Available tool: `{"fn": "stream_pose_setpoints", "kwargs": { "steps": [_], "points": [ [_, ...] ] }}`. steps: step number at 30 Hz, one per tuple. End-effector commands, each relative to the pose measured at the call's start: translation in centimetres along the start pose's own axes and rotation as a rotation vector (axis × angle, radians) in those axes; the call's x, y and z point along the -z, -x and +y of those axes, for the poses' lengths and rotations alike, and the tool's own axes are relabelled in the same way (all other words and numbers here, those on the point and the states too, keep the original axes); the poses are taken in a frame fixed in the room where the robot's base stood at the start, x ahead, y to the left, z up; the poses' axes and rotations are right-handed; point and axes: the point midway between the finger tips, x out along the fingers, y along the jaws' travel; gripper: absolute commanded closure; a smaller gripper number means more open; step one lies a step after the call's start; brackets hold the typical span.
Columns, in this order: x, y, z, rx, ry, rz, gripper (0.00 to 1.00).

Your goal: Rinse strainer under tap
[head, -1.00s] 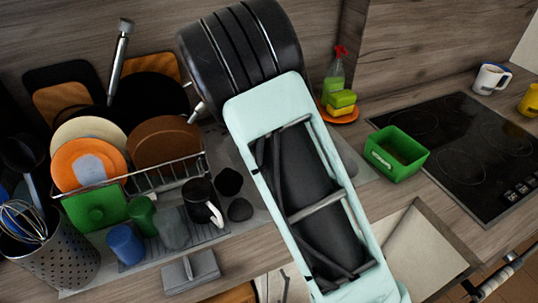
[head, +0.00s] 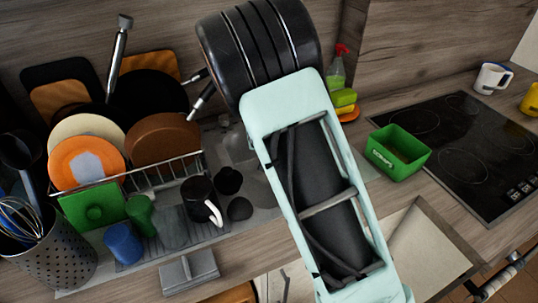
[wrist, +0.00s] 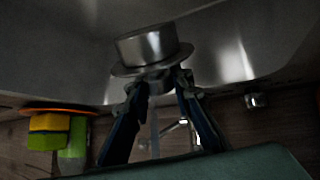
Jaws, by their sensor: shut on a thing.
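In the wrist view, my gripper (wrist: 160,82) is shut on a small round metal strainer (wrist: 150,47) with a wide flat rim. The strainer appears against the grey metal sink (wrist: 60,50), apart from its far wall as far as I can tell. A thin shiny metal piece (wrist: 183,124), probably part of the tap, shows between and beyond my fingers. I cannot tell whether water runs. In the head view, my arm hides the gripper and the strainer. A part of the sink (head: 238,150) shows left of my arm.
A dish rack (head: 165,178) with plates and pans, a dark mug (head: 199,198) and several cups crowd the left. Sponges (head: 345,97) and a spray bottle (head: 337,72) stand behind my arm. A green box (head: 398,152) sits by the black hob (head: 460,140).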

Motion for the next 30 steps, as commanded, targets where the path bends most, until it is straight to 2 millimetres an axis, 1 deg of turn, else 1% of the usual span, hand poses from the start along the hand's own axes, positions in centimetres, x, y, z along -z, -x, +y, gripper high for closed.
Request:
{"fn": "stream_pose_setpoints", "kwargs": {
  "steps": [8,24,30],
  "points": [
    [-0.2,0.2,-0.1,0.001,0.000,0.000,1.00],
    [-3.8,4.1,-0.8,0.001,0.001,-0.002,1.00],
    [-4.7,5.0,-1.0,0.000,-0.001,0.000,1.00]
  ]
}}
